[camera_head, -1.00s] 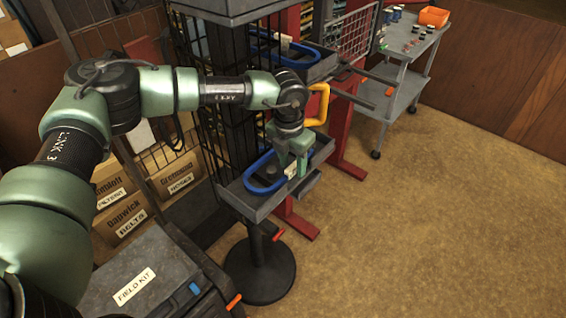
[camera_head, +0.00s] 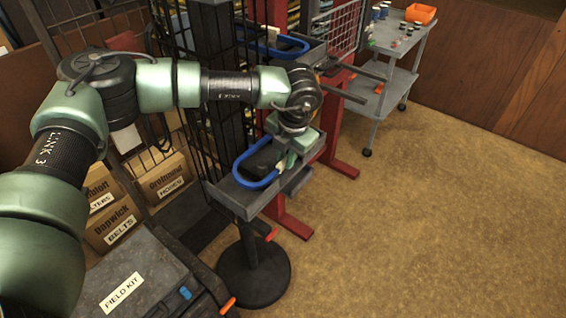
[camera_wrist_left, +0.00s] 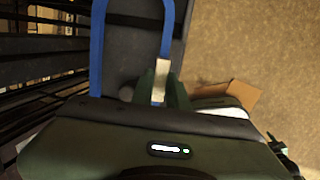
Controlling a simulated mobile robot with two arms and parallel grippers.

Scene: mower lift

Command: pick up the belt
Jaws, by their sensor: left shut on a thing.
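The blue belt (camera_head: 259,183) is a loop with a pale label, at a dark grey tray (camera_head: 222,194) on a round-based stand. My left gripper (camera_head: 290,155) is at the belt's right part, low over the tray. I cannot tell whether the belt is clear of the tray. The gripper hides part of the loop. My right gripper is not in view.
A second blue loop (camera_head: 262,49) lies on a farther tray behind. A black mesh rack stands beside the stand. A field kit case (camera_head: 135,275) is at the front left. The right floor is clear.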

